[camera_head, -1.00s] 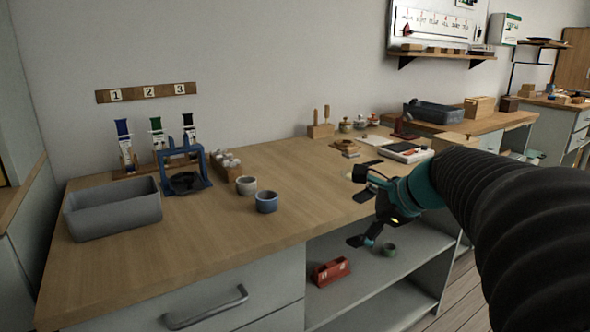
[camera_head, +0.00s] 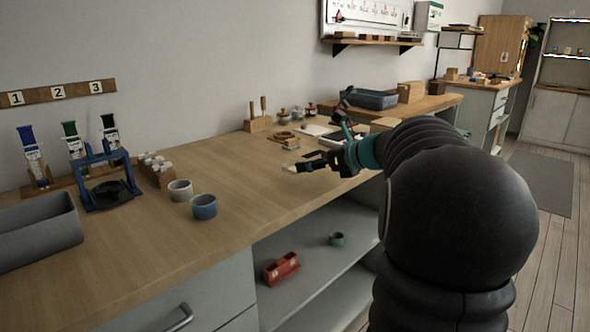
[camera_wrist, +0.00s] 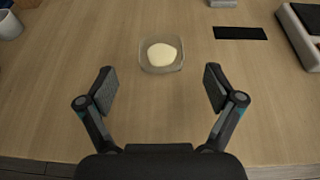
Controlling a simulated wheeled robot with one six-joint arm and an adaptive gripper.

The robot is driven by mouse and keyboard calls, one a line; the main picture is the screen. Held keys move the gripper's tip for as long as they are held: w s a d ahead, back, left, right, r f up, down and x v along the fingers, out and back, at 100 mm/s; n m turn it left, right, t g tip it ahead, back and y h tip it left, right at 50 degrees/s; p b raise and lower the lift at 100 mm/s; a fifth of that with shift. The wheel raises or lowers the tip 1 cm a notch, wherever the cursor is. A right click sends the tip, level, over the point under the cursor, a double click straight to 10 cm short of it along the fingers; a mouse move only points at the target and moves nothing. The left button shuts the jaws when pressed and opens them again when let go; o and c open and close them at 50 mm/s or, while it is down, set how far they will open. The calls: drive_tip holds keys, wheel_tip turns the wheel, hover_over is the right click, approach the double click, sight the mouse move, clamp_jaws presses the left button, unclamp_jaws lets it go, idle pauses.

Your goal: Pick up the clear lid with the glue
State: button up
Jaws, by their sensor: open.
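The clear lid (camera_wrist: 162,67) is a small, shallow, see-through square dish with rounded corners. It lies on the wooden bench, with a pale cream pool of glue (camera_wrist: 161,54) in it. In the wrist view it is just beyond my gripper (camera_wrist: 158,88), roughly centred between the spread fingers. My gripper is open and empty, with nothing between the fingertips. In the head view my gripper (camera_head: 303,163) is over the bench near its front edge; the lid is hard to make out there beside the fingers.
A black strip (camera_wrist: 240,33) lies right of the lid, and a pale-edged device (camera_wrist: 301,35) further right. A white cup (camera_wrist: 9,25) is at far left. In the head view, a blue cup (camera_head: 204,207), a blue frame (camera_head: 104,180) and a grey bin (camera_head: 40,232) stand left.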

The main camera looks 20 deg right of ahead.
sight(289, 166)
drive_tip(key=shift+x, duration=2.8)
drive_tip(key=shift+d+f, duration=0.1)
drive_tip(key=shift+f, duration=0.05)
drive_tip(key=c, duration=0.8)
